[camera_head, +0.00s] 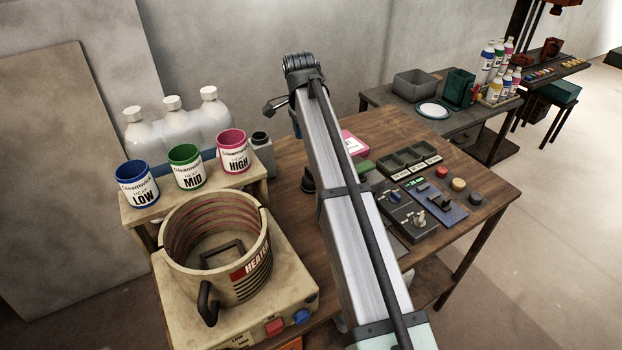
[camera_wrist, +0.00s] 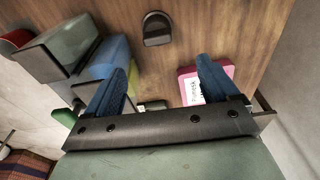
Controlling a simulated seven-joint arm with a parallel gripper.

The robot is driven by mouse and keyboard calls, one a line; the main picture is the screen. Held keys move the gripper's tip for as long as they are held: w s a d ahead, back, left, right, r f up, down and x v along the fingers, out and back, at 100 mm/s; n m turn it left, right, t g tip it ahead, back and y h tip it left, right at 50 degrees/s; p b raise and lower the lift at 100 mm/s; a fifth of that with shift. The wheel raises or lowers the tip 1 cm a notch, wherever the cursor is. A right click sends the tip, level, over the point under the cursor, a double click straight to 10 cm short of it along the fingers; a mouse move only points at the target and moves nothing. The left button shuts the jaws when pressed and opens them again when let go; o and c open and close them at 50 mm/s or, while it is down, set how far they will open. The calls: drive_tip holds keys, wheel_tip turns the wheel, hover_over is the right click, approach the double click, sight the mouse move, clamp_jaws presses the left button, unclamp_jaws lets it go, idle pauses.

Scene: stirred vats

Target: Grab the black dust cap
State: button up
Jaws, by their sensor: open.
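A small black piece, which looks like the black dust cap (camera_wrist: 157,28), lies on the wooden table at the top of the wrist view, beyond my fingertips. A dark piece beside my arm in the head view (camera_head: 308,183) appears to be the same thing, partly covered by the arm. My gripper (camera_wrist: 164,78) is open, with its two blue fingers spread apart and nothing between them. The cap is apart from both fingers. In the head view my arm hides most of the gripper.
A pink labelled item (camera_wrist: 188,86) is close by my right finger. Grey and blue blocks (camera_wrist: 74,46) crowd the left finger. The head view shows a heater pot (camera_head: 215,250), paint tins (camera_head: 188,167) on a shelf, and a control panel (camera_head: 400,208). Bare wood surrounds the cap.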

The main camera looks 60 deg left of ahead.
sight(311, 178)
drive_tip(key=f, duration=0.9)
drive_tip(key=w+f, duration=0.1)
drive_tip(key=f, duration=0.3)
drive_tip(key=shift+d+f, duration=0.15)
drive_tip(key=shift+f, duration=0.2)
drive_tip(key=c, duration=1.1)
